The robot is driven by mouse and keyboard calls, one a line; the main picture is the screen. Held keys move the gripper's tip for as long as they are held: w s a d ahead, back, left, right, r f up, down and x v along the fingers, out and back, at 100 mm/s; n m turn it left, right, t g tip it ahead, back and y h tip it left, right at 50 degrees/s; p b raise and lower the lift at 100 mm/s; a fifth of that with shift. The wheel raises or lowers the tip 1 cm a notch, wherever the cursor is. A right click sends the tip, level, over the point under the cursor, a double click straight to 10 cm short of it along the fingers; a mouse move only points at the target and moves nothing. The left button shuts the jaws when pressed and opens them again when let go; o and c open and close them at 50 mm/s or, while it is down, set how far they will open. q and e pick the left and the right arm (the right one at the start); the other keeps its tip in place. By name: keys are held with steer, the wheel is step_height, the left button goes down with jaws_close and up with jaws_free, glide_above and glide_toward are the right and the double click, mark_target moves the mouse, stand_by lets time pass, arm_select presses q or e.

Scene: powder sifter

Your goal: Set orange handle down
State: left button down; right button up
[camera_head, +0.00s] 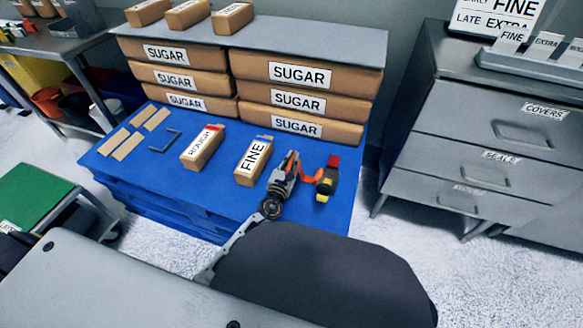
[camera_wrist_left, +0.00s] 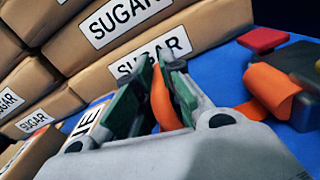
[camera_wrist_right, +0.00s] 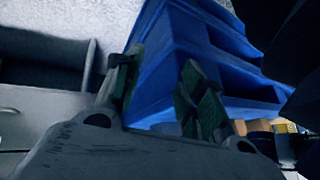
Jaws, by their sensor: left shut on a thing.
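My left gripper (camera_head: 288,168) is over the right part of the blue pallet, with its fingers closed on an orange handle (camera_head: 304,176). In the left wrist view the orange strip (camera_wrist_left: 160,101) shows between the fingers. Beside it is a dark tool body (camera_head: 326,184) with a red end and a yellow end. The body also shows in the left wrist view (camera_wrist_left: 305,90), with an orange band around it. I cannot tell whether the tool touches the pallet. My right gripper (camera_wrist_right: 160,90) shows only in its wrist view, open and empty, with the blue pallet's side beyond.
The blue pallet (camera_head: 222,200) carries a ROUGH box (camera_head: 202,148), a FINE box (camera_head: 253,162) and stacked SUGAR bags (camera_head: 297,73). A grey drawer cabinet (camera_head: 490,140) stands at the right. A dark rounded shape (camera_head: 320,275) fills the front.

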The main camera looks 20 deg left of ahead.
arm_select(q)
steer(key=shift+f, duration=0.5)
steer(key=shift+f+b, duration=1)
steer(key=shift+f, duration=0.15)
arm_select(e)
steer(key=shift+a+f+t+y, duration=0.15)
steer(key=shift+f, duration=0.7)
steer(key=shift+a+f+t+y, duration=0.1)
steer(key=shift+f+t+y, duration=0.05)
steer(key=shift+f, duration=0.7)
arm_select(q)
steer(key=shift+f, duration=0.15)
arm_select(e)
steer(key=shift+f, duration=0.1)
arm_select(q)
steer(key=c, duration=1.5)
jaws_free()
steer(key=shift+s, duration=0.1)
arm_select(e)
steer(key=shift+s, duration=0.1)
